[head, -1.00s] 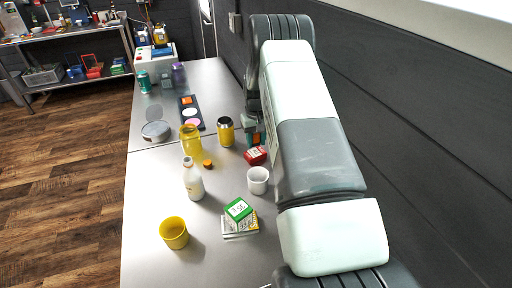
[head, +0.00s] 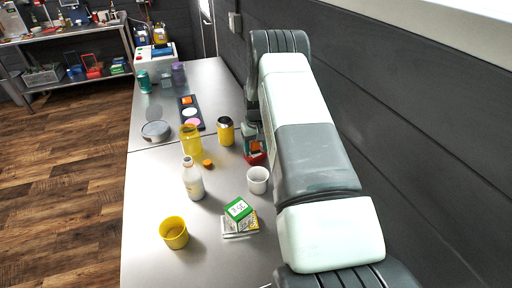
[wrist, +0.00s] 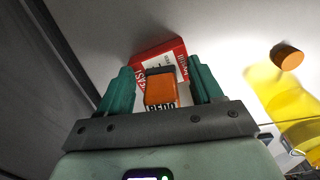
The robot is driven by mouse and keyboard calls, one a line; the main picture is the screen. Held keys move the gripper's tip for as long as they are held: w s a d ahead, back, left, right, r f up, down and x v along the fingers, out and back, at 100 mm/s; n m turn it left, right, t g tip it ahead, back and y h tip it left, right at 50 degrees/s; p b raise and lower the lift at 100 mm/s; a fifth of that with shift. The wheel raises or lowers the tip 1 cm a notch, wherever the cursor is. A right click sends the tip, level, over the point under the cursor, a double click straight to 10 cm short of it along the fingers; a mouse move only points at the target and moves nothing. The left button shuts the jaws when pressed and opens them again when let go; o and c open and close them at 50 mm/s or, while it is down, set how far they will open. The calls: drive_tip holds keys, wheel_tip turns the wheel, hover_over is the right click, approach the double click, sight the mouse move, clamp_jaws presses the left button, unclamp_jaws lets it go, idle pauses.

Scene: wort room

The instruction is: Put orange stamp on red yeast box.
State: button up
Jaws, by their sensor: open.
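The orange stamp (wrist: 160,88) sits between the two green fingers of my gripper (wrist: 163,90) in the wrist view. The fingers are open, with a gap visible on each side of the stamp. The red yeast box (wrist: 160,52), with white label parts, lies directly beyond and beneath the stamp. In the head view the stamp (head: 254,147) appears on top of the red box (head: 257,158), beside my arm. The stamp seems to rest on the box, but its underside is hidden. My gripper is partly hidden by my arm in the head view.
A white cup (head: 257,180), yellow-and-black canister (head: 224,131), yellow bottle (head: 190,141) and orange cap (head: 207,163) stand nearby. A white bottle (head: 193,182), green box (head: 238,208) and yellow cup (head: 174,233) are nearer. A dark strip (head: 200,123) lies farther back. The wall is right of my arm.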

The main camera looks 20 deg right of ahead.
drive_tip(key=shift+r, duration=0.1)
wheel_tip(320, 180, up, 12)
drive_tip(key=s+a+r+t, duration=0.1)
drive_tip(key=s+a+r, duration=0.25)
drive_tip(key=r, duration=0.45)
drive_tip(key=s+a+r+t, duration=0.1)
drive_tip(key=s+a+r, duration=0.1)
drive_tip(key=s+r, duration=0.45)
drive_tip(key=s+a+r+t, duration=0.1)
drive_tip(key=s+a+r, duration=0.2)
drive_tip(key=r, duration=0.7)
drive_tip(key=s+a+r+t, duration=0.1)
drive_tip(key=s+a+r, duration=0.1)
drive_tip(key=s, duration=1.1)
drive_tip(key=s+a+r+t, duration=0.1)
drive_tip(key=s+a+r, duration=0.1)
drive_tip(key=s, duration=1.1)
drive_tip(key=shift+a+t, duration=0.3)
drive_tip(key=shift+a, duration=0.2)
drive_tip(key=shift+r, duration=0.1)
